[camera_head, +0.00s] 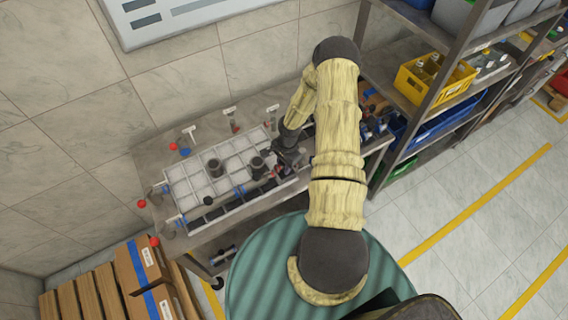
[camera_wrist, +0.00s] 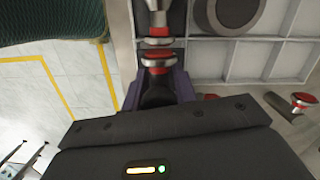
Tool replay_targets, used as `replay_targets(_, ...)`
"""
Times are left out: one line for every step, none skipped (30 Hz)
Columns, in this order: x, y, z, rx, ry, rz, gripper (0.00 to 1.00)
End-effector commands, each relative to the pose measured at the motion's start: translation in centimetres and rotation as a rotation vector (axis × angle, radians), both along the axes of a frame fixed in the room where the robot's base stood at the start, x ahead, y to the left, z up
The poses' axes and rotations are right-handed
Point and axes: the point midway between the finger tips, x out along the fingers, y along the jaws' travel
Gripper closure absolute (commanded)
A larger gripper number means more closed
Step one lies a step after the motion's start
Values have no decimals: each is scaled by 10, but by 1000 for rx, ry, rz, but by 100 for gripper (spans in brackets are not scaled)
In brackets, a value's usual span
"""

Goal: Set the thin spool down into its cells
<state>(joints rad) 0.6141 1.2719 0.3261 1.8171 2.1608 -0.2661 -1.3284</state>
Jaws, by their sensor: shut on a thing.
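A pale tray (camera_head: 185,185) divided into square cells lies on the bench left of my gripper (camera_head: 281,165). In the wrist view my gripper (camera_wrist: 158,90) has its purple fingers shut on a thin spool (camera_wrist: 157,62) with red and silver rings, at the tray's edge. Its lower end is hidden between the fingers. The tray (camera_wrist: 285,57) also shows there, with empty cells near the spool. I cannot tell whether the spool touches the tray.
Two thick dark spools (camera_head: 215,167) (camera_head: 257,168) stand in the tray; one shows in the wrist view (camera_wrist: 235,12). Red-topped parts (camera_wrist: 305,101) lie near my gripper. A shelf with a yellow crate (camera_head: 432,80) stands right.

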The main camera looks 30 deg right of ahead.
Motion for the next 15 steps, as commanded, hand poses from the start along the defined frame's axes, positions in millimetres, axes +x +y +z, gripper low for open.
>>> replay_targets(0,0,-6,1,0,-1,100)
replay_targets(0,0,-9,1,0,-2,100)
replay_targets(0,0,-11,1,0,-1,100)
replay_targets(0,0,-13,2,1,-1,100)
replay_targets(0,0,-14,2,1,-1,100)
replay_targets(0,0,-15,1,0,-1,100)
replay_targets(0,0,-16,1,0,-1,100)
replay_targets(0,0,-17,1,-1,-1,100)
replay_targets(0,0,-17,1,-1,-1,100)
replay_targets(0,0,-17,0,-1,-2,100)
replay_targets(0,0,-17,0,-1,-2,100)
replay_targets(0,0,-17,0,-1,-1,100)
replay_targets(0,0,-17,0,-1,-1,100)
replay_targets(0,0,-17,0,-1,-1,100)
replay_targets(0,0,-17,0,0,-1,100)
